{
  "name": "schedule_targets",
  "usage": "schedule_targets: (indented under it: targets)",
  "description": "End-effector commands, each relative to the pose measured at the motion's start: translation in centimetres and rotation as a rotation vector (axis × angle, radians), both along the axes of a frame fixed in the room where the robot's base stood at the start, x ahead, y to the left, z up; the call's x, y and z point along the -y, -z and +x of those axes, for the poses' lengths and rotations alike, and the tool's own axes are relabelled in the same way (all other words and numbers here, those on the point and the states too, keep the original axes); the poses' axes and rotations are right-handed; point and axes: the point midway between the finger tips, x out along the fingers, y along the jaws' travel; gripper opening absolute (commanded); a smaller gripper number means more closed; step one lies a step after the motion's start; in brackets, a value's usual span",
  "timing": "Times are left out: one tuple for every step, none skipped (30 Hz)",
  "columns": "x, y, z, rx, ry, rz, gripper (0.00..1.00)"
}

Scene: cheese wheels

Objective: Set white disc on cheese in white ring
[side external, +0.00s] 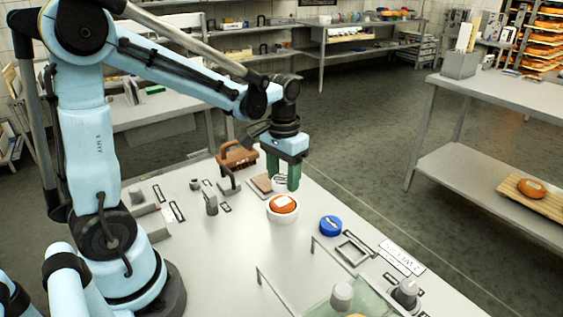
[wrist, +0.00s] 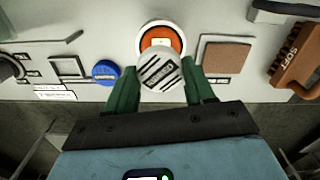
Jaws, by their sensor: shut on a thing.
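My gripper (side external: 285,183) is shut on the white disc (wrist: 160,73), which has dark stripes and a small label. In the wrist view the disc sits between the green fingers (wrist: 163,88). In the side view the disc is mostly hidden by the fingers. An orange cheese wheel (side external: 283,203) with a pale label sits inside the white ring (side external: 283,218) on the table. The cheese (wrist: 176,43) also shows in the wrist view, partly covered by the disc. The disc is held above and behind the cheese, apart from it in the side view.
A blue round thing (side external: 330,225) stands right of the ring. A brown square block (side external: 262,184) and a brown brush (side external: 238,156) lie behind it. A square frame (side external: 353,250) is at the right. Bare table lies left and in front of the ring.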

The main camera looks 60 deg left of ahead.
Motion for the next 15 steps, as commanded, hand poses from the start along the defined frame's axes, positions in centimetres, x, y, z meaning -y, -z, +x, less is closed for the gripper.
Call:
schedule_targets:
  targets:
    - [-0.2, 0.2, 0.1, 0.000, 0.000, 0.000, 0.24]
    - [-0.2, 0.3, 0.1, 0.000, 0.000, 0.000, 0.24]
    - [-0.2, 0.6, 0.1, 0.000, 0.000, 0.000, 0.24]
    - [-0.2, 0.9, 0.1, 0.000, 0.001, 0.000, 0.24]
    - [-0.2, 1.3, 0.1, 0.000, 0.001, 0.000, 0.24]
    - [-0.2, 1.8, 0.1, 0.000, 0.001, 0.000, 0.24]
    - [-0.2, 2.2, 0.1, 0.000, 0.001, 0.000, 0.24]
    - [-0.2, 2.6, 0.1, 0.001, 0.001, 0.000, 0.24]
    - [-0.2, 3.0, 0.1, 0.001, 0.000, 0.001, 0.24]
    - [-0.2, 3.3, 0.1, 0.001, 0.000, 0.001, 0.24]
    - [-0.2, 3.6, 0.1, 0.001, 0.000, 0.001, 0.24]
    - [-0.2, 3.8, 0.1, 0.001, 0.000, 0.001, 0.24]
    - [-0.2, 4.0, 0.1, 0.001, 0.000, 0.001, 0.24]
    - [-0.2, 4.1, 0.1, 0.001, 0.000, 0.001, 0.24]
    - [-0.2, 4.1, 0.1, 0.001, 0.000, 0.001, 0.24]
